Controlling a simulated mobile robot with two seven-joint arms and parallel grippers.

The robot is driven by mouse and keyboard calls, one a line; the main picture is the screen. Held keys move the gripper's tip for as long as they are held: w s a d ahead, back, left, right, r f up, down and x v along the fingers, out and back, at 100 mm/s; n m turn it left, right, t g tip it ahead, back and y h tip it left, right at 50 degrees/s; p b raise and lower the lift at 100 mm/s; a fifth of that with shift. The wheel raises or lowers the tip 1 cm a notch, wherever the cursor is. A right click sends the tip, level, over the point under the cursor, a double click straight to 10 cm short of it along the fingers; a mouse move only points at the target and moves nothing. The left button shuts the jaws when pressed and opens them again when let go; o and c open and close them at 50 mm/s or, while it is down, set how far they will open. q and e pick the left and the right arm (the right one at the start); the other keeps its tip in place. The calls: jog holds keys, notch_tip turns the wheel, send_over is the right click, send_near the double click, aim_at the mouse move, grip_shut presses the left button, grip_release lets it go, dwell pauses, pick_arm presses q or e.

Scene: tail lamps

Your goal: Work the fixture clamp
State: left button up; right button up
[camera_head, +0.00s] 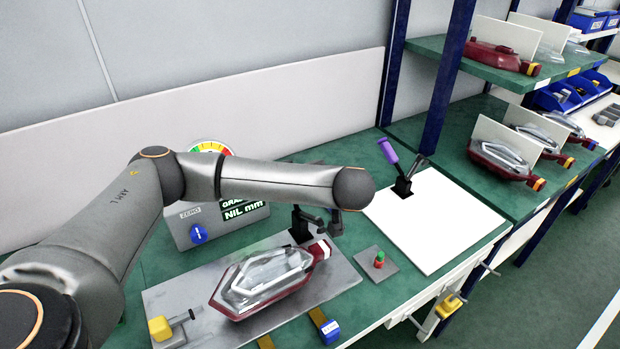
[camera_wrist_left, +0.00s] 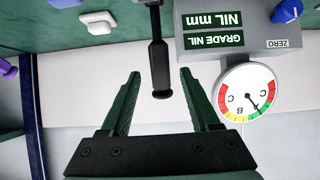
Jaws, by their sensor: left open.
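The fixture plate (camera_head: 180,294) carries a red and clear tail lamp (camera_head: 262,283). A black clamp (camera_head: 301,226) stands at the plate's far right end, partly hidden by my left arm. My left arm reaches across above the plate, and its gripper is mostly hidden in the head view. In the left wrist view, my left gripper (camera_wrist_left: 159,76) is open. A black upright handle (camera_wrist_left: 158,65), apparently the clamp's lever, shows between its fingers, with visible gaps on both sides. I cannot tell its depth relative to the fingertips. My right gripper is not in view.
A gauge box (camera_head: 186,228) with a dial (camera_wrist_left: 249,93) stands behind the plate. A purple-handled clamp (camera_head: 388,151) stands by a white board (camera_head: 440,222). A small pad with a red-green button (camera_head: 379,260) lies right of the plate. Shelves with lamps (camera_head: 500,160) stand right.

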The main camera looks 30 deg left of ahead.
pick_arm(q)
jog(key=p+v, duration=0.4)
jog(key=v, duration=0.4)
jog(key=shift+w+a+r, duration=0.1)
jog(key=shift+w+r, duration=0.05)
jog(key=shift+w, duration=0.05)
jog(key=shift+s+d+r, duration=0.25)
jog(key=shift+s+d, duration=0.1)
jog(key=shift+d, duration=0.1)
